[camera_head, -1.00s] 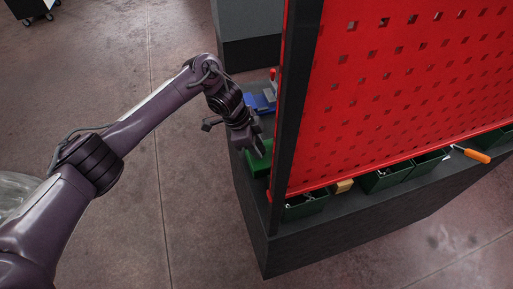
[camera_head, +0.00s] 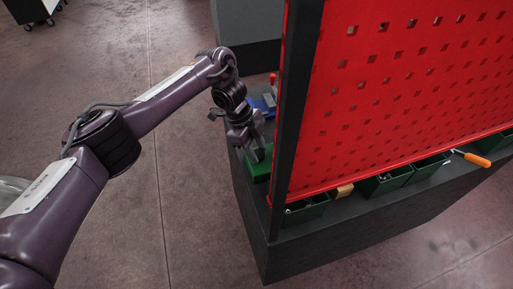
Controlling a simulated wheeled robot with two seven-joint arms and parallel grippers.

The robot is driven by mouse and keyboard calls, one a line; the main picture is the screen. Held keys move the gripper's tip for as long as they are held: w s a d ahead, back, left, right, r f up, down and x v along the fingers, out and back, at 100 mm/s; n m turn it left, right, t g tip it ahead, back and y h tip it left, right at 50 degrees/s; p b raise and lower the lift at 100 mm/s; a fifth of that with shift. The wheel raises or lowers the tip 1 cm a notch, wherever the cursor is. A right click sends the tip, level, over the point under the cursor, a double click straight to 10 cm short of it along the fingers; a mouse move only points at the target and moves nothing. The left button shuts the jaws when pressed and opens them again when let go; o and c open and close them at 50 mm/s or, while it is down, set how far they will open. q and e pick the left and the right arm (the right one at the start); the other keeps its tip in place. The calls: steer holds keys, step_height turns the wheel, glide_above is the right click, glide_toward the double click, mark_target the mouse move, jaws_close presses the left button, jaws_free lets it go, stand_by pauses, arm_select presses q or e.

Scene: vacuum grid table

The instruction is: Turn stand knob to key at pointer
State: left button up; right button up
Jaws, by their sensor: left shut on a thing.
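My left gripper (camera_head: 257,154) reaches down beside the left edge of the red perforated panel, over the dark bench. Its fingertips are at a green object (camera_head: 258,171) on the bench, partly hidden by the gripper and the panel post. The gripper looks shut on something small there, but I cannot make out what. I cannot make out a stand knob, key or pointer. My right gripper is not in view.
The red panel (camera_head: 400,90) stands upright on the dark bench (camera_head: 330,238). Green bins (camera_head: 384,184), a wooden block (camera_head: 342,191) and an orange-handled tool (camera_head: 477,160) lie along its foot. A blue object (camera_head: 263,105) sits behind my gripper.

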arm_select(q)
steer(key=o, duration=1)
steer(key=v, duration=0.7)
steer(key=shift+w+a+r, duration=0.15)
steer(key=shift+r, duration=0.2)
